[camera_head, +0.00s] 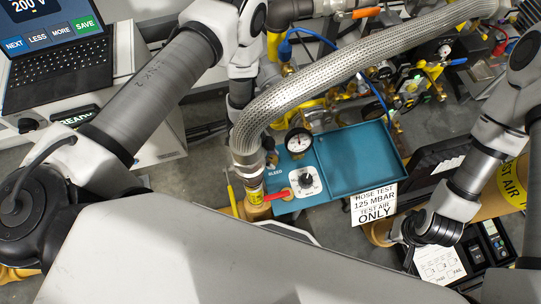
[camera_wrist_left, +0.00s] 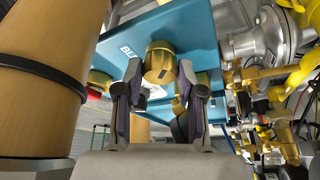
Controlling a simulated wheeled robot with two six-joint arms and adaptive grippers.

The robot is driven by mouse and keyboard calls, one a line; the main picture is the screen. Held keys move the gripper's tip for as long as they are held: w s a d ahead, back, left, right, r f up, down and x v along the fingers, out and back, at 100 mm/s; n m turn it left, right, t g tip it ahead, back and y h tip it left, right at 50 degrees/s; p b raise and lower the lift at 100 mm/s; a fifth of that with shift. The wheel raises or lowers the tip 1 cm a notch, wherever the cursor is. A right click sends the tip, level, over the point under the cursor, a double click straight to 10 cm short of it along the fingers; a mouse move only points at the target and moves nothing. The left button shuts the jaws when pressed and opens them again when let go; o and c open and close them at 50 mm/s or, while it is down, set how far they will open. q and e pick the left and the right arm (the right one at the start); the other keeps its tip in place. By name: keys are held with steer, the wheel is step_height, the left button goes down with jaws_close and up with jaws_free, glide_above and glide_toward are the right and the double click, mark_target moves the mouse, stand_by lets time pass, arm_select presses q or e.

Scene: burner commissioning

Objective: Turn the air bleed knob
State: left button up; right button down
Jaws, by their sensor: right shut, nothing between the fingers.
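In the left wrist view, a brass-coloured knob (camera_wrist_left: 160,62) stands out from the teal panel (camera_wrist_left: 112,52), beside lettering that begins "BL". My left gripper (camera_wrist_left: 161,75) has one finger on each side of it, close to its sides. I cannot tell whether the fingers touch it. In the head view, the teal box (camera_head: 355,160) carries a small BLEED label, a pressure gauge (camera_head: 298,141) and a black dial knob (camera_head: 306,180). The braided hose covers most of my left gripper there. My right gripper (camera_head: 437,237) is shut and empty at the lower right.
The thick braided hose (camera_head: 340,65) arches over the box's left end. A red lever (camera_head: 277,195) sits at the box's front left, near the hose end. A white hose-test sign (camera_head: 374,204) hangs at the front right. A tan cylinder (camera_wrist_left: 38,85) stands close left of my left gripper.

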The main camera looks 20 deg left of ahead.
arm_select(q)
steer(key=shift+o, duration=1.1)
steer(key=shift+r, duration=0.1)
steer(key=shift+a+r, duration=0.2)
steer(key=shift+r, duration=0.1)
steer(key=shift+s+a+r, duration=0.1)
steer(key=shift+a+r, duration=0.9)
steer(key=shift+a, duration=0.05)
steer(key=s+a, duration=0.1)
steer(key=a, duration=0.9)
steer(key=shift+a, duration=0.3)
steer(key=shift+d, duration=0.1)
